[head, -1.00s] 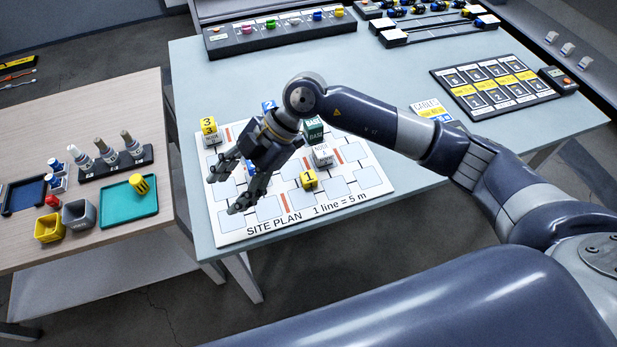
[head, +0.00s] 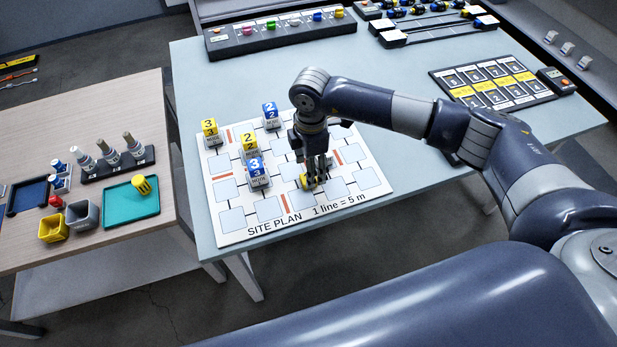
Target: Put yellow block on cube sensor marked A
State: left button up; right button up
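The yellow block (head: 304,182), marked 1 in the earlier view, lies on the white site plan board (head: 237,239). My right gripper (head: 317,178) points down right at it, and its fingers cover most of the block. The fingers look close together, but I cannot tell whether they are shut on the block. The white cube sensor marked with an A, seen earlier just behind the yellow block, is now hidden by my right gripper and arm. My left gripper is not in view.
Sensor cubes with a yellow 3 (head: 209,127), yellow 2 (head: 248,141), blue 3 (head: 255,166) and blue 2 (head: 270,110) tops stand on the board, left of my gripper. A teal tray (head: 121,212) sits on the wooden table at left. The board's front-left squares are clear.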

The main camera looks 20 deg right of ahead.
jog(key=f, duration=0.2)
jog(key=f+p, duration=0.1)
jog(key=f, duration=0.1)
jog(key=shift+a+f, duration=0.1)
jog(key=shift+a, duration=0.15)
jog(key=c, duration=1.1)
